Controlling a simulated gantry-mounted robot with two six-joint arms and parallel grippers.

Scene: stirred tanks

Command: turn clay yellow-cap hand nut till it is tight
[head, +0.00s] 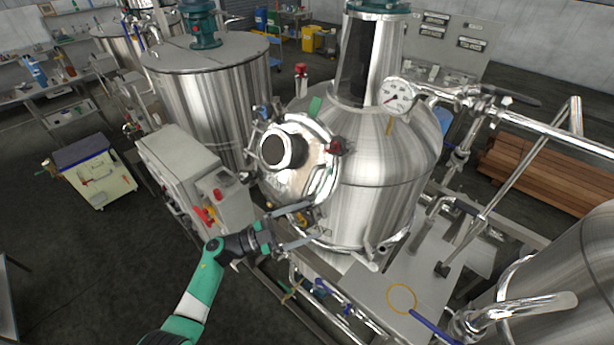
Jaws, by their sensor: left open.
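The round manway lid (290,165) with a dark-ringed sight glass sits on the side of the steel tank (395,190). Several colour-capped hand nuts stand around its rim. A clay-yellow cap (303,218) shows at the lower edge of the lid, partly hidden by my left gripper. My left gripper (314,221) comes in from the lower left and is open. One finger lies above and one below the yellow cap; I cannot tell whether they touch it. My right gripper is out of view.
Other nuts have a blue cap (262,112), a green cap (315,106) and a red cap (336,146). A grey control box (185,170) stands close left of the lid. Pipes and a pressure gauge (396,95) are at the right. Open floor lies lower left.

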